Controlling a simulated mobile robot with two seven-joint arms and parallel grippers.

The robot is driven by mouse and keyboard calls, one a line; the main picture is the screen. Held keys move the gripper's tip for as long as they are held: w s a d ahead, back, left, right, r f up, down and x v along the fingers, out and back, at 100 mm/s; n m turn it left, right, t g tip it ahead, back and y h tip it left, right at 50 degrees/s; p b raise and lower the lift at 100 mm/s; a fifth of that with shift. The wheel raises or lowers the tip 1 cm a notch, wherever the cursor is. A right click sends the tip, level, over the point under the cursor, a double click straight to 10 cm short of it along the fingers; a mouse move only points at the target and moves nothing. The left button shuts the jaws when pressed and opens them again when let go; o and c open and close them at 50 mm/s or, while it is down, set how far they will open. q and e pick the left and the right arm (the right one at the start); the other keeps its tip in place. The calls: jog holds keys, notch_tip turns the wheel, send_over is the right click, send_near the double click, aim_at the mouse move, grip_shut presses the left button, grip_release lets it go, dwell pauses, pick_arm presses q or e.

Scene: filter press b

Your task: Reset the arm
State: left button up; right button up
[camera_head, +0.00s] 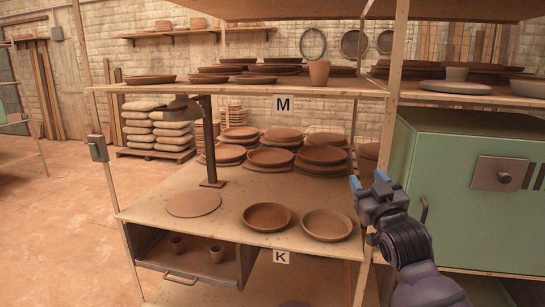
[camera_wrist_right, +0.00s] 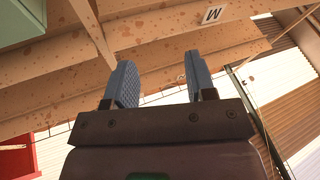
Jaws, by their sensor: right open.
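My right gripper (camera_head: 367,184) is raised at the right of the head view, in front of the shelf's right post and the green cabinet. Its two blue fingers stand apart with nothing between them. The open fingers also show in the right wrist view (camera_wrist_right: 160,85), pointing up toward the underside of wooden boards. My left gripper is in neither view.
The wooden shelf labelled K (camera_head: 281,257) holds two brown bowls (camera_head: 267,217) (camera_head: 327,225), a round disc (camera_head: 193,203) and stacked plates (camera_head: 270,157). The M shelf (camera_head: 230,89) is above. A green cabinet (camera_head: 455,185) stands right. Open floor (camera_head: 50,220) lies left.

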jog(key=s+d+f+m+g+h, duration=0.1)
jog(key=s+d+f+g, duration=0.1)
jog(key=s+f, duration=0.7)
jog(key=s+d+f+m+g, duration=0.1)
jog(key=s+f+g, duration=0.3)
jog(key=f, duration=1)
jog(key=s+d+f+g+h, duration=0.1)
jog(key=s+d+f, duration=0.1)
jog(key=s+f, duration=0.75)
jog(key=s+d+f+m+g+h, duration=0.1)
jog(key=s+f+g, duration=0.1)
jog(key=s+f, duration=0.8)
jog(key=shift+s+d+g, duration=0.3)
jog(key=shift+s+g, duration=0.1)
jog(key=shift+s, duration=0.3)
